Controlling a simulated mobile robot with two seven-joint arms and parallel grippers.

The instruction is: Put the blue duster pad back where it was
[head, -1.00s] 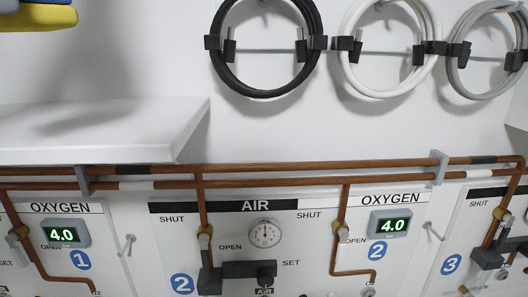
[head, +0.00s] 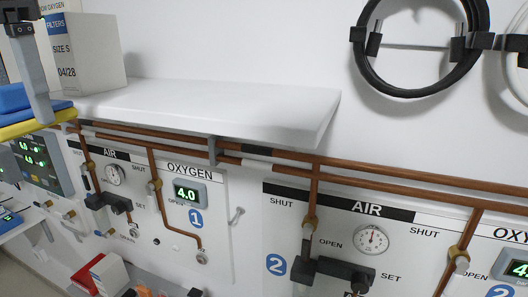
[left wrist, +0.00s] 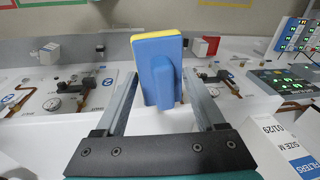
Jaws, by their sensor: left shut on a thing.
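The blue duster pad (head: 12,100), a blue block with a raised blue grip and a yellow layer, is at the left edge in the head view, partly cut off. My left gripper (head: 38,100) points down and is shut on it, just left of the white shelf's near end in the picture. In the left wrist view the pad (left wrist: 155,75) sits between the two grey fingers, its yellow edge at the top. It appears held in the air; whether it touches anything is unclear. My right gripper is not in view.
A white wall shelf (head: 220,105) runs above copper pipes and the gas panels. A filter box (head: 90,60) stands at its left end; the rest of its top is clear. A black hose coil (head: 361,75) hangs at upper right. A monitor (head: 40,160) is at lower left.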

